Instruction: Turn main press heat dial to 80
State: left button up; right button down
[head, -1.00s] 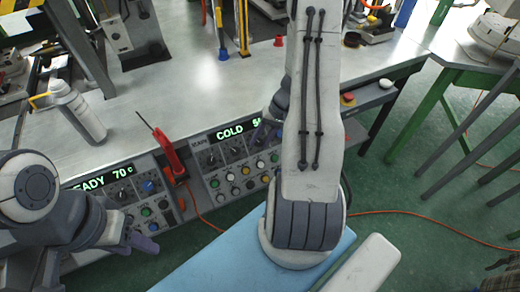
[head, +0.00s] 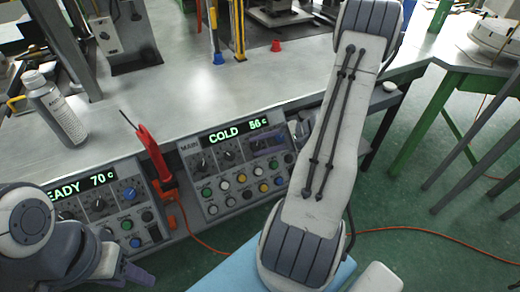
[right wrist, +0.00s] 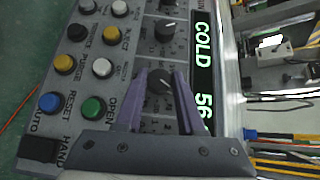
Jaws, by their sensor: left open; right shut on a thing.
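The main press panel (head: 184,146) has a green display (head: 238,130) reading "COLD 56 c". The display also shows in the right wrist view (right wrist: 204,70). My right gripper (right wrist: 158,92) has its purple fingers on both sides of a dark round dial (right wrist: 158,80) beside the "56" end of the display, and is shut on it. In the head view, my right gripper (head: 268,146) is at the right end of the panel's dial row and mostly covers that dial. My left gripper (head: 135,272) is open and empty at the lower left, in front of the other panel.
The left panel (head: 75,205) reads "READY 70 c". A red tool (head: 152,155) stands in an orange holder between the panels. A grey bottle (head: 55,110) stands on the bench (head: 190,95). Coloured buttons (head: 240,182) sit close below the dials.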

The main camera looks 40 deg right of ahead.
jog(key=m+t+b, duration=0.1)
jog(key=m, duration=0.1)
jog(key=m+t+b, duration=0.1)
jog(key=t, duration=0.1)
jog(key=m+t+h+b, duration=0.1)
jog(key=m+t, duration=0.1)
jog(key=shift+s+f+m, duration=0.15)
jog(key=shift+f+m, duration=0.15)
jog(key=shift+f, duration=0.05)
jog(key=m+t, duration=0.1)
jog(key=m, duration=0.1)
jog(key=m+t+h+b, duration=0.1)
jog(key=m, duration=0.1)
jog(key=shift+a+t+h, duration=0.15)
jog(key=shift+t+h, duration=0.15)
jog(key=shift+a+m+t+h+b, duration=0.1)
jog(key=shift+m+t+h+b, duration=0.3)
jog(key=shift+m+t+h, duration=0.65)
jog(key=shift+m, duration=0.65)
jog(key=c, duration=0.5)
grip_release()
jog(key=shift+s, duration=0.1)
jog(key=v, duration=1)
jog(key=shift+s+r, duration=0.1)
jog(key=shift+s, duration=0.1)
